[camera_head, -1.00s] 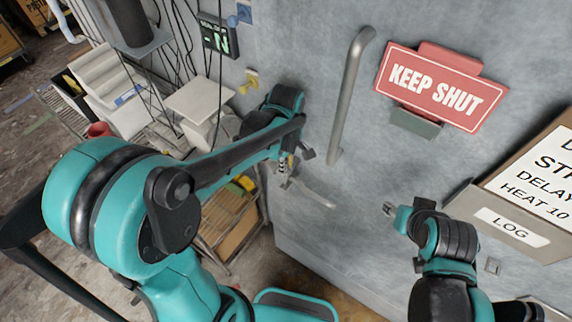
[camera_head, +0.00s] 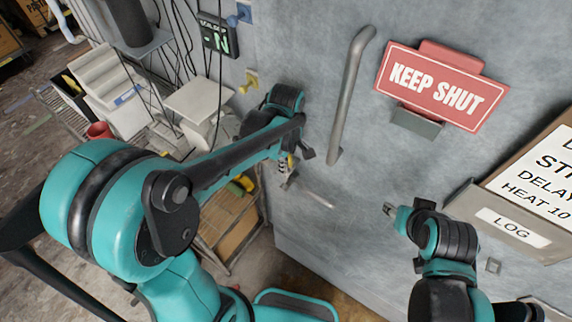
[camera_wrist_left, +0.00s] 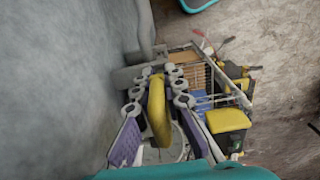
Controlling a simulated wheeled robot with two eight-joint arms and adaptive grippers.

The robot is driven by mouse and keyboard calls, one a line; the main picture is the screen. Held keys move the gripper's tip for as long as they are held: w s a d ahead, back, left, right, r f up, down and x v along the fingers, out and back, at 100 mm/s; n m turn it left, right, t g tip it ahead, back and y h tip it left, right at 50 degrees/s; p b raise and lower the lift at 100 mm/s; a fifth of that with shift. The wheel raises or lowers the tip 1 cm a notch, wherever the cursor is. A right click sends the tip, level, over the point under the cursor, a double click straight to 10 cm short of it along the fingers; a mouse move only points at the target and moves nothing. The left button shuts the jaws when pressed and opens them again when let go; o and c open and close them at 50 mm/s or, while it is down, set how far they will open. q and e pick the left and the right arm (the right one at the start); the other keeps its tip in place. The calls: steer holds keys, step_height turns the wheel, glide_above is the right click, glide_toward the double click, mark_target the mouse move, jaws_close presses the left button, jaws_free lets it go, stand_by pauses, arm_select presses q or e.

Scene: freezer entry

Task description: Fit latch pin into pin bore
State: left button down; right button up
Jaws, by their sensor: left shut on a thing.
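My left gripper (camera_head: 285,170) is at the freezer door (camera_head: 300,90), low and left of the long upright handle. In the left wrist view its two jaws (camera_wrist_left: 160,85) are shut on a yellow piece, which I take to be the latch pin (camera_wrist_left: 157,112). In the head view only a small bit of yellow shows beside the fingers. A grey metal fitting (camera_wrist_left: 128,76) is on the door side of the jaws in the wrist view. I cannot make out the pin bore. My right gripper (camera_head: 389,209) is small in front of the door; its jaw opening is unclear.
The long upright handle (camera_head: 350,95) and the red KEEP SHUT sign (camera_head: 442,86) stand out from the door. A log box (camera_head: 510,225) is at the right. A rack (camera_head: 228,225) with yellow items and cables stands left of the door.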

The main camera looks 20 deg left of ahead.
arm_select(q)
steer(key=shift+f+b, duration=0.35)
steer(key=shift+f, duration=0.1)
steer(key=shift+r, duration=0.25)
steer(key=shift+r, duration=0.2)
stand_by(2.0)
steer(key=shift+f+b, duration=0.3)
steer(key=shift+f, duration=0.15)
stand_by(0.3)
steer(key=shift+r, duration=0.25)
steer(key=shift+r+p, duration=0.2)
steer(key=shift+p, duration=0.1)
stand_by(1.6)
steer(key=shift+f+b, duration=0.45)
steer(key=shift+b, duration=0.15)
